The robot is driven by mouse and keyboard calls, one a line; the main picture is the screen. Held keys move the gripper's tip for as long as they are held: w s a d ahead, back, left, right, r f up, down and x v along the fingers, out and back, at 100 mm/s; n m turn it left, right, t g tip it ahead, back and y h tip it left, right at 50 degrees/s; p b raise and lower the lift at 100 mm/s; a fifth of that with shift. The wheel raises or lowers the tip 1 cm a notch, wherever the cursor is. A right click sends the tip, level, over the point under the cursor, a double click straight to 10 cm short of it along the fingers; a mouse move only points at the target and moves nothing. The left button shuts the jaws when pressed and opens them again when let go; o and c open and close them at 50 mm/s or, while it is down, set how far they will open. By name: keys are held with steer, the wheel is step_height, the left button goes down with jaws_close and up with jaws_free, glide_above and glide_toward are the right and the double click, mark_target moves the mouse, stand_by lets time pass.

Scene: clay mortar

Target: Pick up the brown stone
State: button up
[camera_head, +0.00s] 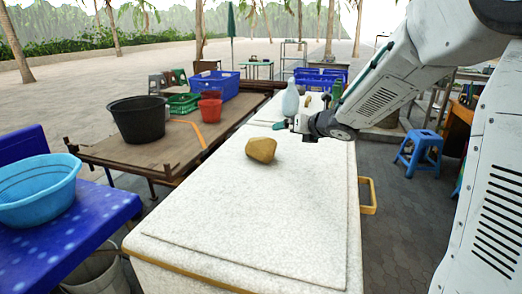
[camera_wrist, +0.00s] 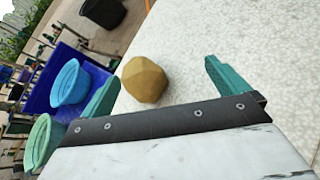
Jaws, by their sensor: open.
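The brown stone (camera_head: 261,149) is a faceted, yellowish-brown lump on the white speckled top of a long chest (camera_head: 255,220) in the head view. In the wrist view the stone (camera_wrist: 144,80) lies beyond the fingertips, nearer the left finger. My gripper (camera_head: 285,125) is above the chest top, to the right of and beyond the stone. In the wrist view my gripper (camera_wrist: 160,80) has its two green fingers spread wide, with nothing held between them.
A brown table (camera_head: 110,150) at left holds a black tub (camera_head: 139,118), a red bucket (camera_head: 210,109) and a blue crate (camera_head: 214,84). A pale bottle (camera_head: 291,98) stands behind my gripper. A blue basin (camera_head: 36,190) is at far left. The chest's near top is clear.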

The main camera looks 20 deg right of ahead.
mark_target(274, 145)
steer(key=a+f+n+y, duration=0.1)
steer(key=n, duration=0.2)
steer(key=w+a+f+n+g+y, duration=0.1)
steer(key=f+n+y, duration=0.1)
steer(key=n, duration=0.1)
steer(key=a+f+n+y, duration=0.1)
steer(key=f+n, duration=0.1)
steer(key=n, duration=0.1)
steer(key=shift+w+a+g+y, duration=0.3)
steer(key=shift+w+a+y, duration=0.05)
steer(key=shift+w+y, duration=0.05)
steer(key=shift+w+a+f+y, duration=0.3)
steer(key=shift+w+a+f, duration=0.1)
steer(key=shift+w+a, duration=0.2)
steer(key=x, duration=0.6)
steer(key=shift+s+a+f, duration=0.1)
steer(key=shift+s+f, duration=0.1)
steer(key=c, duration=1.7)
steer(key=shift+r, duration=0.15)
steer(key=shift+c, duration=1)
